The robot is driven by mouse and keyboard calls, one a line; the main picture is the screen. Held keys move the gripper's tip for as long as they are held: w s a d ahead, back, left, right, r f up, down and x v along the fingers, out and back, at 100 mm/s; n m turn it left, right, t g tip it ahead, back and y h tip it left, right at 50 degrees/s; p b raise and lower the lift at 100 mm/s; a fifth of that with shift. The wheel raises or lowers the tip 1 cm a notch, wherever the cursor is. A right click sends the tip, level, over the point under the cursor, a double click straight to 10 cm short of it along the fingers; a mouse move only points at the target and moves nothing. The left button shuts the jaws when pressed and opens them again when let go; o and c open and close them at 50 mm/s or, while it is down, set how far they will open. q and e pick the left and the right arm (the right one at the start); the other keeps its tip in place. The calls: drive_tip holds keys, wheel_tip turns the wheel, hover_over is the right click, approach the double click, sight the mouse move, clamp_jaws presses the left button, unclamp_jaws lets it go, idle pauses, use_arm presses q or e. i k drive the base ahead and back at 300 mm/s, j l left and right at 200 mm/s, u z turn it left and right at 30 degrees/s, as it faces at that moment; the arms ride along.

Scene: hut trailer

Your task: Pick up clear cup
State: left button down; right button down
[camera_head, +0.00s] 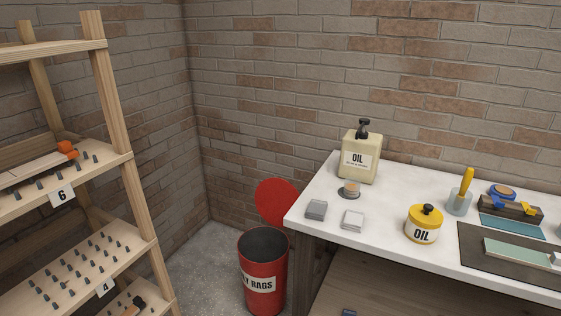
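A clear, slightly bluish cup (458,204) stands upright on the white workbench top (385,225), right of centre in the head view. A yellow-handled tool (467,181) stands in it, its lower end hard to make out. The cup is behind and to the right of a round yellow oil can (423,224). Neither of my grippers is in view.
A large cream oil jug (358,160) stands at the back of the bench. A small round item (349,189) and two small blocks (316,210) (353,220) lie near its left end. A dark mat (480,246) lies right. A red rags bin (263,275) and wooden shelves (137,205) stand left.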

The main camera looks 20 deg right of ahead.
sight(352, 187)
drive_tip(key=z, duration=1.75)
